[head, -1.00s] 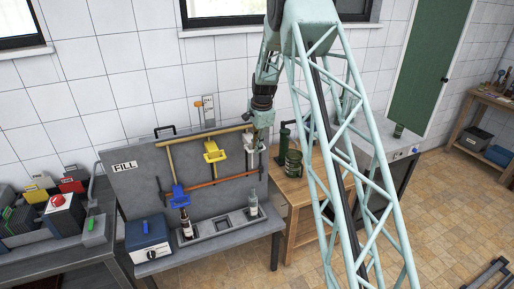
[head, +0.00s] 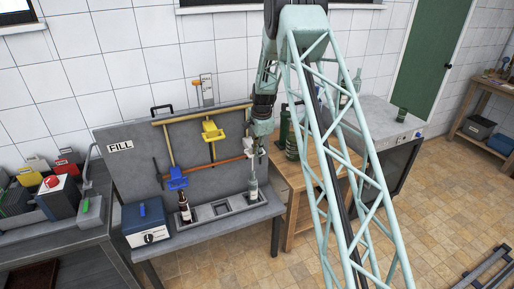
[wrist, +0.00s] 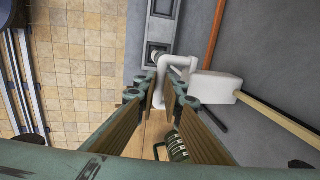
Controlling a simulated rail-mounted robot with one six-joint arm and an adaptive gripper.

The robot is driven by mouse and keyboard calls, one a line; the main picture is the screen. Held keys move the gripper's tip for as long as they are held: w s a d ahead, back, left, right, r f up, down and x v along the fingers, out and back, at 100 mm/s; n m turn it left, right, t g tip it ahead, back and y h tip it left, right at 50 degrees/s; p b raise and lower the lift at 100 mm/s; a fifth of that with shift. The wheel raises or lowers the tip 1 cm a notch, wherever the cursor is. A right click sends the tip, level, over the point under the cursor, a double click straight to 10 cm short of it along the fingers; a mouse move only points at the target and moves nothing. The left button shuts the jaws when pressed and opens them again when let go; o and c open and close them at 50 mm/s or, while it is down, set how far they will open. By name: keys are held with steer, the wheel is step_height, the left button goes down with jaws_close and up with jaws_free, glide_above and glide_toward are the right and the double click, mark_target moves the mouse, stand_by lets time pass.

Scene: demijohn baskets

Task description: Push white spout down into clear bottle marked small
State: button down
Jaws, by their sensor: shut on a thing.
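My gripper (wrist: 164,90) is shut on the white spout (wrist: 180,61), a bent white tube joined to a white block, in the wrist view. In the head view my gripper (head: 258,146) is just above the clear bottle (head: 253,189), which stands upright in the right socket of the grey holder (head: 221,222). The spout is mostly hidden by my gripper there. Its tube points down near the bottle's mouth, but I cannot tell whether it touches or is inside the neck. No "small" mark is legible.
A brown bottle (head: 185,206) stands in the left socket. A yellow spout (head: 212,131) and a blue spout (head: 177,179) hang on the grey back panel. A blue-topped box (head: 146,221) sits left.

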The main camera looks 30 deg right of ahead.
step_height(320, 180, down, 8)
steer(key=b, duration=0.2)
steer(key=shift+r+b, duration=0.2)
steer(key=shift+b, duration=0.15)
steer(key=shift+s+f, duration=0.1)
steer(key=shift+s, duration=0.05)
steer(key=c, duration=2.9)
jaws_free()
steer(key=shift+o, duration=0.8)
steer(key=shift+r, duration=0.35)
step_height(320, 180, up, 11)
steer(key=s, duration=0.2)
steer(key=shift+s+a+r, duration=0.1)
steer(key=shift+r, duration=0.1)
